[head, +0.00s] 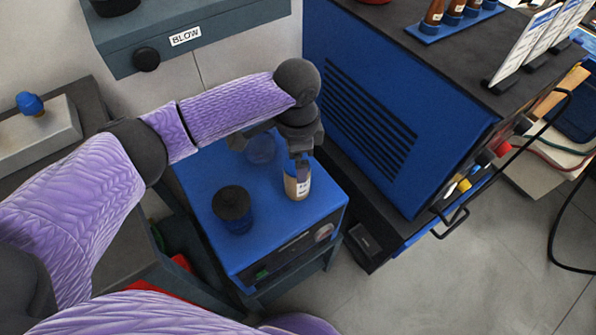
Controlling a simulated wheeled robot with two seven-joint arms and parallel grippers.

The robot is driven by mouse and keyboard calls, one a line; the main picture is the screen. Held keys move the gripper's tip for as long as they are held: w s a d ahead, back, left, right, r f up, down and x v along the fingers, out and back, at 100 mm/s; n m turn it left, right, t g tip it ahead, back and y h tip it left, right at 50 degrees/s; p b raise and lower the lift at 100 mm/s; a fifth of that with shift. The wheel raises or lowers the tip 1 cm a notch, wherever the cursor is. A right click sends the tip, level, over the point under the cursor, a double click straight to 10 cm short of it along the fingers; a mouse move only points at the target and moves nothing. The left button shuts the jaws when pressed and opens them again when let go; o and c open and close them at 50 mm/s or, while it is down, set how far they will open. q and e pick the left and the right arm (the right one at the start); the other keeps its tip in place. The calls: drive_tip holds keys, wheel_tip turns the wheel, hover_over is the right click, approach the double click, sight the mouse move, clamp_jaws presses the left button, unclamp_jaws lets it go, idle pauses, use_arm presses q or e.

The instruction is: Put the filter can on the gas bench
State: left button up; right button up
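A blue box-shaped unit (225,165), perhaps the gas bench, stands on a dark stand in the middle of the head view. A short blue can with a black lid (233,208) stands upright on its front left. A tan can with a white label (297,188) stands at its right edge. A clear bluish cup (261,149) is further back. I cannot tell for certain which is the filter can. My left gripper (270,150) is above the back of the unit, its fingers apart, one close to the tan can's top. My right gripper is out of view.
A large blue cabinet (360,110) with a black vent stands close on the right, bottles in a rack (455,15) on top. A grey box labelled BLOW (185,38) is on the wall behind. A grey block with a blue knob (32,105) is at left.

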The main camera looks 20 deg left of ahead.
sight(294, 191)
use_arm(q)
wheel_tip(294, 191, down, 7)
drive_tip(key=b, duration=0.3)
drive_tip(key=shift+r+b, duration=0.15)
drive_tip(key=shift+b, duration=0.25)
drive_tip(key=shift+r, duration=0.25)
drive_tip(key=shift+w, duration=0.1)
drive_tip(key=c, duration=1.1)
